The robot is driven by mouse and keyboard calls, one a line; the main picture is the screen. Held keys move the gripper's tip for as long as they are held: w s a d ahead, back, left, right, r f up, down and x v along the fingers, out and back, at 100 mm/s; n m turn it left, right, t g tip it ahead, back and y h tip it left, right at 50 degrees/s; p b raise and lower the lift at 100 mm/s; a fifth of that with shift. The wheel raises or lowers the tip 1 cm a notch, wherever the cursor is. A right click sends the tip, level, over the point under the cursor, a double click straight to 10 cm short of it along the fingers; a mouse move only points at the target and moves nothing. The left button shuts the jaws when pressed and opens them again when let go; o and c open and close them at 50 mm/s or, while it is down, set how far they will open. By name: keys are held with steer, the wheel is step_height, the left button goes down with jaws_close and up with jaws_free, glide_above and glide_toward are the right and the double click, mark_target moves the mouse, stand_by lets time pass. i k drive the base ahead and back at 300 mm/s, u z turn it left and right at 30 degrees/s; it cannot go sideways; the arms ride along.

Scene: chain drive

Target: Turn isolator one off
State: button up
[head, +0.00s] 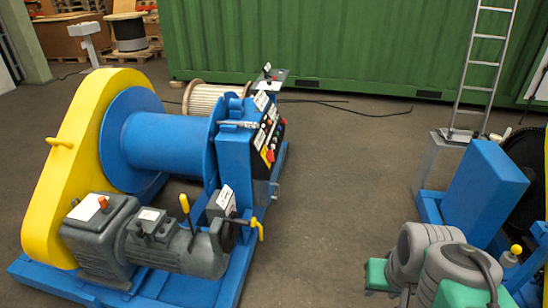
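A blue control cabinet (235,160) stands at the right end of a blue winch drum (160,145). Its sloped black panel (272,128) carries white labels, small controls and a red-and-yellow switch (268,155). The labels are too small to read, so I cannot tell which control is isolator one or how it is set. A small grey box (222,203) with a white label sits below the cabinet. My gripper is not in view.
A yellow chain guard (80,150) and a grey motor (185,250) with yellow levers stand on the winch's blue base. Grey floor (335,190) is clear right of the winch. A ladder (482,70) and blue machinery (485,190) stand at right. A black cable (375,114) lies behind.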

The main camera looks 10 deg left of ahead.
mark_target(269, 156)
steer(key=z, duration=0.2)
steer(key=i, duration=1.6)
steer(key=u, duration=0.95)
steer(key=i, duration=0.6)
steer(key=u, duration=0.45)
